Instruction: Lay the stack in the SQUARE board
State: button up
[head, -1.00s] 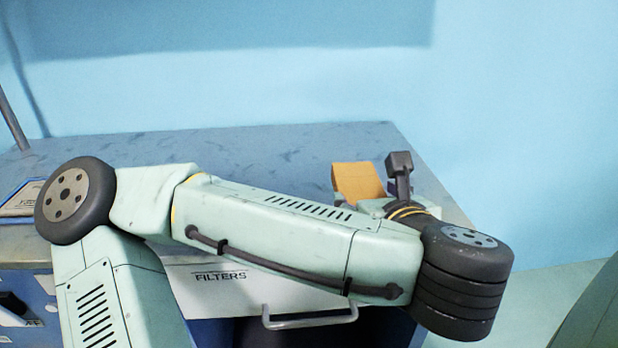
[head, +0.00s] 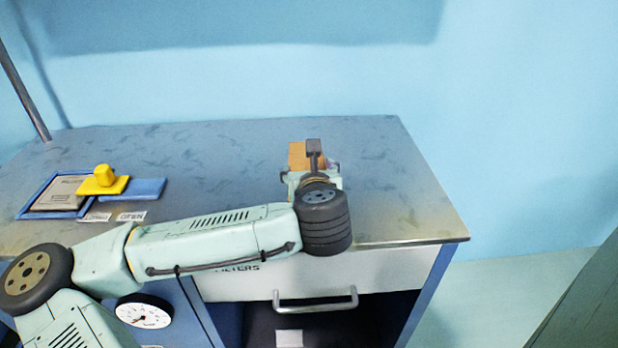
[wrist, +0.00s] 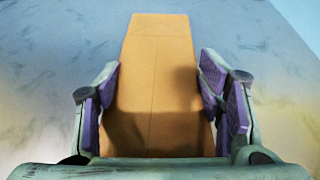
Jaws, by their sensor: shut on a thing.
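A tan, flat, oblong piece that I take to be the stack (wrist: 157,50) lies between the purple pads of my gripper (wrist: 158,95) in the wrist view. My gripper is shut on it, and its far end reaches out past the fingertips. In the head view part of the stack (head: 297,154) shows above the bench, behind my wrist, which hides the rest. I cannot tell its height over the bench. A blue-framed grey panel (head: 58,194) lies at the bench's left; its lettering is too small to read, so I cannot tell if it is the SQUARE board.
A yellow knobbed slider (head: 104,180) sits beside the panel on a blue plate (head: 146,188), with small labels in front. A FILTERS drawer (head: 375,272) with a handle is in the bench front. The bench top (head: 390,180) is clear at back and right.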

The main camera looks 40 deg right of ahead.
jog(key=shift+f+p, duration=0.35)
jog(key=shift+f, duration=1.25)
jog(key=shift+f, duration=0.15)
jog(key=o, duration=1.4)
jog(key=shift+r, duration=0.2)
